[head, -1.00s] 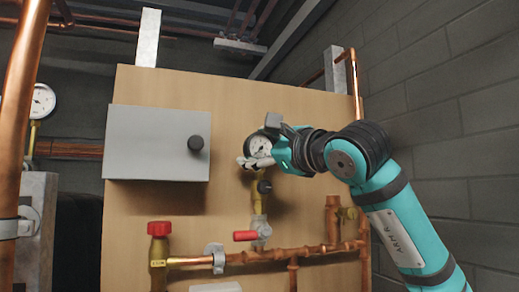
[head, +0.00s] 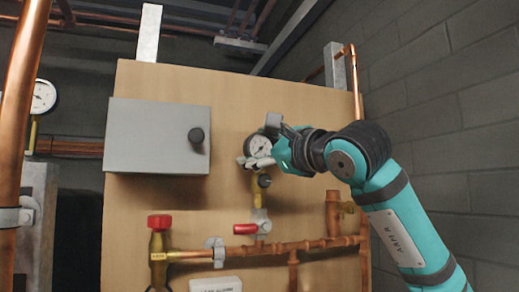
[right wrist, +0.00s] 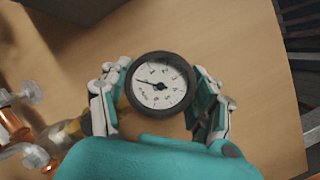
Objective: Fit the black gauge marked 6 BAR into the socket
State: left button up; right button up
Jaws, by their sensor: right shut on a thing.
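The black-rimmed gauge with a white dial (head: 259,146) is held in front of the wooden panel by my right gripper (head: 264,147). A yellow brass stem (head: 258,192) with a black knob (head: 265,181) stands directly below the gauge in the head view. The socket mouth is hidden, so I cannot tell whether the gauge touches it. My left gripper is not in view.
A grey box (head: 158,136) with a black knob is left of the gauge. A red-handled valve (head: 246,229), a red-capped valve (head: 159,222) and copper pipes (head: 300,246) lie below. Another gauge (head: 43,96) stands far left. A block wall (head: 440,110) closes the right side.

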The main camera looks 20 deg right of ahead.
jog(key=o, duration=1.6)
jog(key=shift+c, duration=0.2)
jog(key=shift+s, duration=0.15)
jog(key=shift+b+v, duration=0.8)
jog(key=shift+v, duration=0.5)
jog(key=shift+b+v, duration=1.25)
jog(key=shift+v, duration=1.6)
jog(key=shift+f, duration=0.1)
